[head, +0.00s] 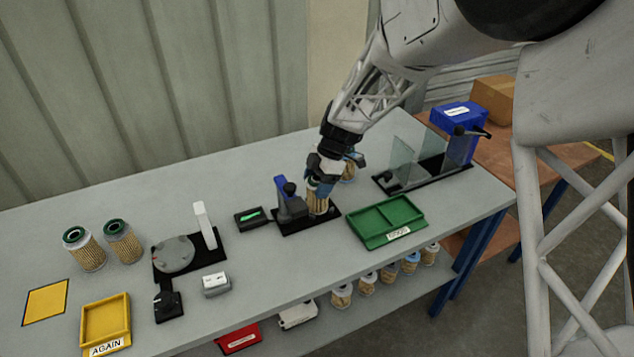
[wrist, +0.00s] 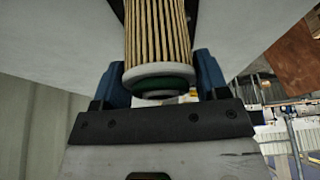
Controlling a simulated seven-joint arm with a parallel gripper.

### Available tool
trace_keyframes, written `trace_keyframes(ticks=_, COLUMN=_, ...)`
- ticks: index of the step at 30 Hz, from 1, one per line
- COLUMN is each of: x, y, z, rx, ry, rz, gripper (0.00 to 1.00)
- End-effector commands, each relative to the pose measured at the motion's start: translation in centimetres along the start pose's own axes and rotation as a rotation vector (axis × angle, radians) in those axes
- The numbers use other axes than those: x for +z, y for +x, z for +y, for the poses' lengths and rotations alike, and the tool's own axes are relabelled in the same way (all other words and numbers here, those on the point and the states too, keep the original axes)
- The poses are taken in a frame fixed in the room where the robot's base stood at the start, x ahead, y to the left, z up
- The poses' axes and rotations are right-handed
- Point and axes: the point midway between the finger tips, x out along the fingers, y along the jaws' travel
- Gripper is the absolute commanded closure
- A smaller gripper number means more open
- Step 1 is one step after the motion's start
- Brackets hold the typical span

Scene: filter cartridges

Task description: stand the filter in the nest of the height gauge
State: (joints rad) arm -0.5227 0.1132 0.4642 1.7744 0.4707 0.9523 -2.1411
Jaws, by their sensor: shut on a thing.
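My gripper (head: 320,178) is shut on a pleated filter (head: 318,202) with a tan body. In the wrist view the filter (wrist: 157,35) sits between two blue fingers, its white and green end cap towards the palm. In the head view the filter is upright over the black base of the height gauge (head: 288,203), beside the gauge's blue and black post. The nest is hidden by the filter, so I cannot tell whether the filter's foot touches it.
A small display with a green readout (head: 250,217) lies left of the gauge. A green tray (head: 385,222) is at right, with a clear-paned fixture (head: 420,165) behind it. Another filter (head: 350,168) stands behind my gripper. Two green-topped filters (head: 86,250) and a turntable (head: 174,254) are further left.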

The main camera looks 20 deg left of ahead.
Motion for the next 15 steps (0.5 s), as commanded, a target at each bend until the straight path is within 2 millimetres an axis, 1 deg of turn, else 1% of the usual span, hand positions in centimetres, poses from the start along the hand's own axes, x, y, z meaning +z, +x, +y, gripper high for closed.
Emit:
trace_keyframes(ticks=4, x=-0.01, y=-0.02, z=0.00, rx=0.000, ry=0.000, rz=0.000, gripper=0.58)
trace_keyframes(ticks=5, x=0.00, y=-0.02, z=0.01, rx=0.000, ry=0.000, rz=0.000, gripper=0.28)
trace_keyframes(ticks=9, x=-0.01, y=-0.01, z=0.00, rx=0.000, ry=0.000, rz=0.000, gripper=0.06)
trace_keyframes(ticks=10, x=0.00, y=-0.01, z=0.00, rx=0.000, ry=0.000, rz=0.000, gripper=0.03)
trace_keyframes(ticks=15, x=0.00, y=-0.01, z=0.00, rx=0.000, ry=0.000, rz=0.000, gripper=0.03)
